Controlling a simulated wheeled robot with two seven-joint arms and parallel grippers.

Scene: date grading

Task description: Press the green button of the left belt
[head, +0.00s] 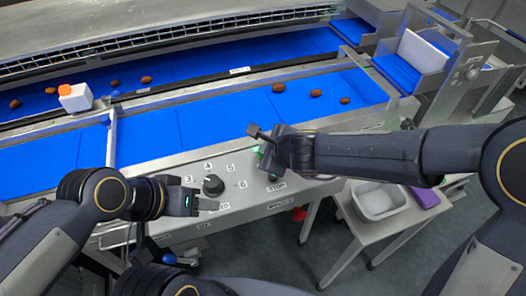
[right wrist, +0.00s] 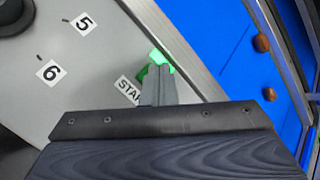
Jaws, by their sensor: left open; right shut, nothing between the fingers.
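The green button (right wrist: 155,56) shows bright green in the right wrist view, beside a label that reads "STA", its rest hidden. My right gripper (right wrist: 160,72) is shut and empty, its fingertips over the button and covering part of it. I cannot tell whether they touch it. In the head view my right gripper (head: 251,130) is above the belt's front panel, with a bit of green showing beside it. My left gripper (head: 208,203) is open and empty, low over the panel near the black knob (head: 213,185).
Number labels surround the knob. The blue belt (head: 205,128) behind the panel carries several brown dates (head: 278,87). A white box with an orange top (head: 75,97) stands at the left. A grey bin (head: 378,201) and a purple item (head: 424,197) are on a side table at right.

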